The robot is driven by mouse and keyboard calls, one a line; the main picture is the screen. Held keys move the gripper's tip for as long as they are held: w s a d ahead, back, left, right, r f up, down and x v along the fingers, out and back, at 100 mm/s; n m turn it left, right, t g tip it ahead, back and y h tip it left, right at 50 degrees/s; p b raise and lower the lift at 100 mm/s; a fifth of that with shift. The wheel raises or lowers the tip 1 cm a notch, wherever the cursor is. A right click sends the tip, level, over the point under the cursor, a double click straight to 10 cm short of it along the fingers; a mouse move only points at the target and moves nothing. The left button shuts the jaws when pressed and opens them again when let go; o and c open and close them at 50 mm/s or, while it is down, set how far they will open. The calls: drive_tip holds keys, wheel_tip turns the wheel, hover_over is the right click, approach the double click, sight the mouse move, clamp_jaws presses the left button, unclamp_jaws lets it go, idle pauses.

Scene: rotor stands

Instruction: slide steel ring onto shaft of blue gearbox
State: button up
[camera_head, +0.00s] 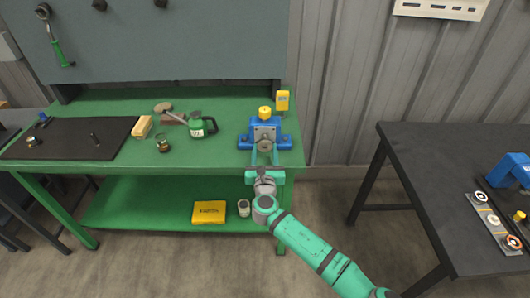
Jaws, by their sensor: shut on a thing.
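A blue gearbox (284,142) with a grey front face and a yellow cap on top stands at the right end of the green workbench. My gripper (265,147) reaches up to its front, with its two green fingers on either side of a small round grey ring (265,144). The fingers are shut on this ring, which looks like the steel ring. The ring overlaps the lower middle of the gearbox front. The shaft is hidden behind the ring and fingers. I cannot tell whether the ring is around the shaft or only in front of it.
A green can (197,127), a jar (162,145) and a dark mat (65,139) lie left on the bench. A yellow box (283,100) stands behind the gearbox. At right, a dark table (430,170) bears another blue unit (508,168) and a tray (483,212) of round parts.

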sight(265, 146)
drive_tip(key=shift+w, duration=2.05)
idle(0.5)
drive_tip(key=o, duration=1.5)
drive_tip(key=shift+s, duration=0.1)
drive_tip(key=shift+s+a, duration=0.1)
drive_tip(key=shift+s, duration=4.35)
